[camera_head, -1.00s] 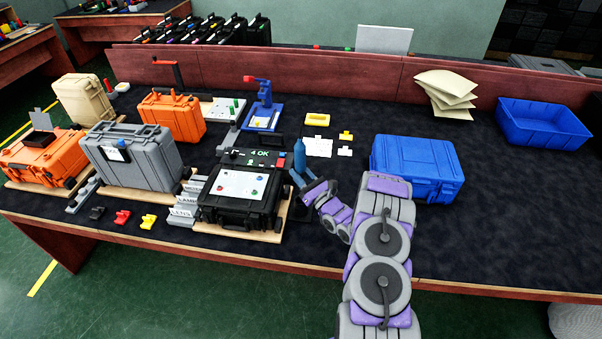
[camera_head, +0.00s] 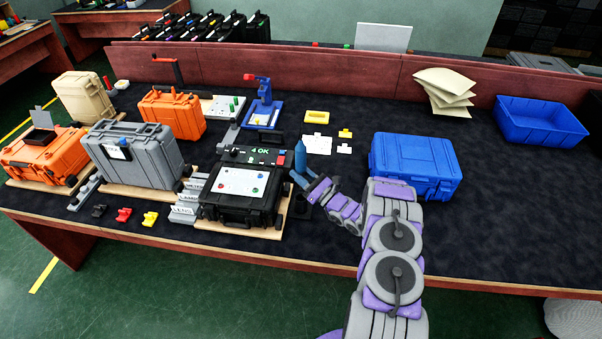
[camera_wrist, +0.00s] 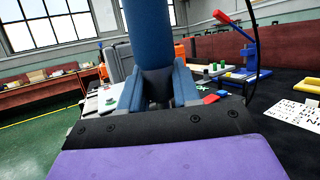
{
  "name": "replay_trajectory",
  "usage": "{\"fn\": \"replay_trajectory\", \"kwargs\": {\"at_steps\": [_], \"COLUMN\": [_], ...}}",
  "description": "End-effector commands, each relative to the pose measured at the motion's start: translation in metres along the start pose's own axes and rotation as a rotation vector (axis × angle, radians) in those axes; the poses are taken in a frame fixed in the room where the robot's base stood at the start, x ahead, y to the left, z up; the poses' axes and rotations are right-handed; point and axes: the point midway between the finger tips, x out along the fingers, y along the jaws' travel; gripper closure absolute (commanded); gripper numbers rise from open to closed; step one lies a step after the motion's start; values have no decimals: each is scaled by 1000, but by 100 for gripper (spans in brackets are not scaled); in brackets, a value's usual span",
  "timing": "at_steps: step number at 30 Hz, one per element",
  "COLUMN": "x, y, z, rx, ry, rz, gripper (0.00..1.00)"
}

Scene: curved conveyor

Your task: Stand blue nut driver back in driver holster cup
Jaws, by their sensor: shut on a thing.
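The driver's lower end is hidden behind the fingers. A dark, low shape beside the black case (camera_head: 302,207), below my gripper, may be the driver holster cup. It is small and partly covered, so I cannot tell whether the driver is over it or in it.
The black case (camera_head: 240,207) with a white panel and a "4 OK" display stands close left of my gripper. A closed blue case (camera_head: 415,165) is to the right. White cards (camera_head: 317,144) and a yellow block (camera_head: 317,117) lie behind. The table's front right is clear.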

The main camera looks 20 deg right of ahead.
Motion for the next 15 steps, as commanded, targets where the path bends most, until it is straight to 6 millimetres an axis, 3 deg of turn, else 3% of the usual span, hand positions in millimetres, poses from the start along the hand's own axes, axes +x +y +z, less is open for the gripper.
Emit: {"fn": "replay_trajectory", "kwargs": {"at_steps": [15], "x": [-13], "y": [-1], "z": [-36], "rx": [1], "ry": [-2], "rz": [-1], "gripper": [100]}}
